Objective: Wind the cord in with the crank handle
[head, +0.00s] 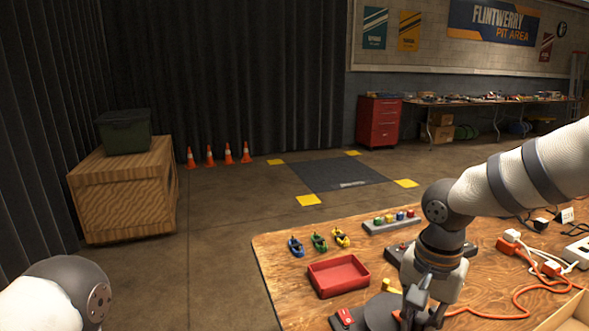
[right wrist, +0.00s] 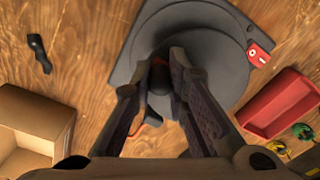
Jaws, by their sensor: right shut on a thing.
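A dark grey cord reel with a round top (head: 380,310) sits at the table's near edge, and it fills the upper middle of the right wrist view (right wrist: 205,45). My right gripper (head: 415,312) is over it. In the right wrist view its fingers (right wrist: 163,72) are closed around the dark crank handle knob (right wrist: 160,82), which they partly hide. An orange cord (head: 520,315) runs over the table at the right, and a short bit shows beside the fingers in the right wrist view (right wrist: 152,117). My left gripper is out of view.
A red tray (head: 338,291) stands left of the reel. Several small coloured clamps (head: 319,241) and a grey button box (head: 391,226) are behind it. White plugs and a power strip (head: 578,252) lie at right. An open cardboard box (head: 572,322) is at the near right.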

